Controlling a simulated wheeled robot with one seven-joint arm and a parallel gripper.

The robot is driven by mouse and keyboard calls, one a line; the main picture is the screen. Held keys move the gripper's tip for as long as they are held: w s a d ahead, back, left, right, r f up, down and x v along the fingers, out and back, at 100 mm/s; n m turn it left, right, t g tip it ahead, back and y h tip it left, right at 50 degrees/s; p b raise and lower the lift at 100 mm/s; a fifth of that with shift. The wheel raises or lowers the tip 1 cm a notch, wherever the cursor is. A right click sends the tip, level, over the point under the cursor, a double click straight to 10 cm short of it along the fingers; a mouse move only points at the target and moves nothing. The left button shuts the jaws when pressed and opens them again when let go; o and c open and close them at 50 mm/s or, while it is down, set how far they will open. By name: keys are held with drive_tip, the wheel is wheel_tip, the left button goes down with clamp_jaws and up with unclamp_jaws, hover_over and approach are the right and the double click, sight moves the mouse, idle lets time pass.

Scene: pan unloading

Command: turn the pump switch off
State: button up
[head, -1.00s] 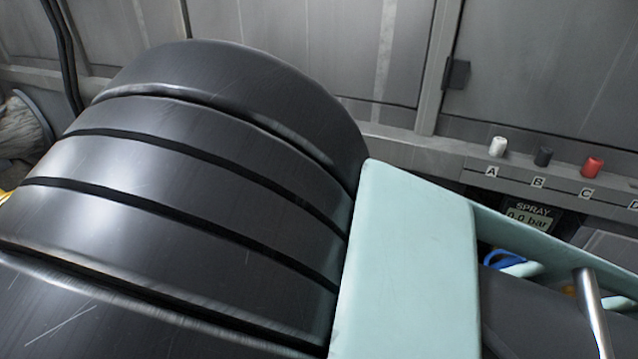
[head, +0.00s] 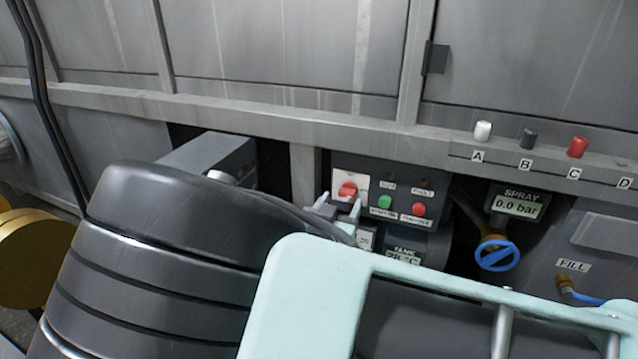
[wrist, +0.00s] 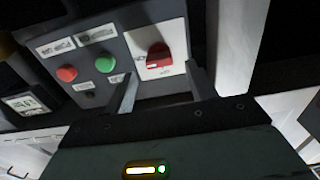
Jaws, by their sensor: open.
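The pump switch looks to be the red rotary knob (head: 347,190) on a white plate at the upper left of the dark control panel. It also shows in the wrist view (wrist: 158,56), above and between my fingertips. My gripper (head: 338,207) is open and empty, its two fingers pointing at the panel just below the knob in the picture. In the wrist view my gripper (wrist: 161,88) has one finger on each side of the knob's line. I cannot tell whether either finger touches the plate. The plate's lettering is too small to read.
A green button (head: 385,202) and a red button (head: 418,209) sit right of the knob. A tank temperature display (head: 404,257) is below. A spray gauge (head: 515,204) and blue valve wheel (head: 497,254) stand further right. My arm covers the lower foreground.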

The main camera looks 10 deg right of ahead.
sight(345, 194)
drive_tip(key=shift+b+x, duration=0.35)
drive_tip(key=shift+x, duration=1.5)
drive_tip(key=c, duration=1)
